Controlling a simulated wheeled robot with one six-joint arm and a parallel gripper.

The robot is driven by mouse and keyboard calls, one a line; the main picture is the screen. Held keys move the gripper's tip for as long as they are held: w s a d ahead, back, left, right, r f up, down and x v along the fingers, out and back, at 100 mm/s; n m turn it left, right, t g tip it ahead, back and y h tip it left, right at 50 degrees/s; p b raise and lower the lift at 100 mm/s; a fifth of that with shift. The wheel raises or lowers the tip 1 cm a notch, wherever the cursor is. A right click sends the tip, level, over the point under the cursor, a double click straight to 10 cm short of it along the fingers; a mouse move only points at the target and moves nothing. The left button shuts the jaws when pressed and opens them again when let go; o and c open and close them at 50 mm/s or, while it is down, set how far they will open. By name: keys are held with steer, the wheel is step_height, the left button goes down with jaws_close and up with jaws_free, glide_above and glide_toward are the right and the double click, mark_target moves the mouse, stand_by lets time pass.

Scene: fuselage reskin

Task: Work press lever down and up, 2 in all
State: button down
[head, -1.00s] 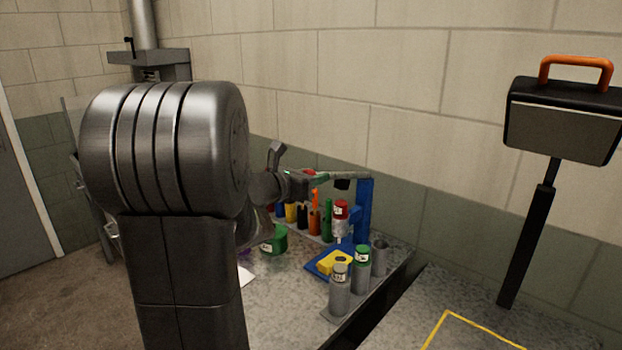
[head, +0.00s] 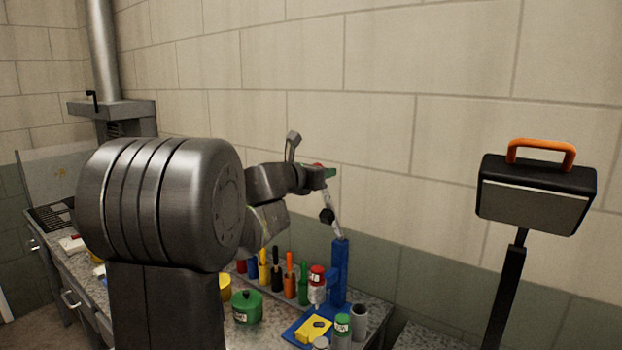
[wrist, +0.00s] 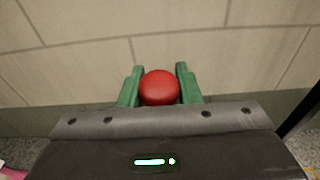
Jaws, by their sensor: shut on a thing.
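The press (head: 340,272) is a blue upright post with a blue base, on the bench at the lower middle of the head view. Its grey lever (head: 335,224) rises steeply from the post top, with a dark lump partway along it. My gripper (head: 326,172) is at the lever's upper end, high above the post. In the wrist view the green fingers of my gripper (wrist: 160,78) are shut on the red ball knob (wrist: 160,88), one finger on each side. A yellow block (head: 314,328) lies on the press base.
Bottles and colored tools stand in a row left of the press, with a green pot (head: 247,307) in front. A grey cup (head: 359,322) and a green-capped bottle (head: 342,331) stand close right. A black stand with an orange handle (head: 541,152) is at far right. The wall is behind.

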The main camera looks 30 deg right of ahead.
steer(key=shift+w+d+r+y+p, duration=0.25)
steer(key=shift+d+p, duration=0.1)
steer(key=shift+d, duration=0.2)
steer(key=shift+w+d+r+y+p, duration=0.2)
steer(key=shift+d+p, duration=0.1)
steer(key=shift+d, duration=0.2)
steer(key=shift+w+d+g+y+p, duration=0.3)
steer(key=shift+d+p, duration=0.1)
steer(key=shift+d, duration=0.25)
steer(key=shift+f, duration=0.15)
steer(key=c, duration=1.2)
jaws_free()
steer(key=shift+c, duration=0.2)
steer(key=shift+o, duration=0.8)
steer(key=shift+d, duration=0.2)
steer(key=shift+a+r, duration=0.2)
steer(key=b+v, duration=0.2)
steer(key=v, duration=1.1)
steer(key=shift+s+a+b, duration=0.2)
steer(key=shift+a+b, duration=0.05)
steer(key=shift+b, duration=0.1)
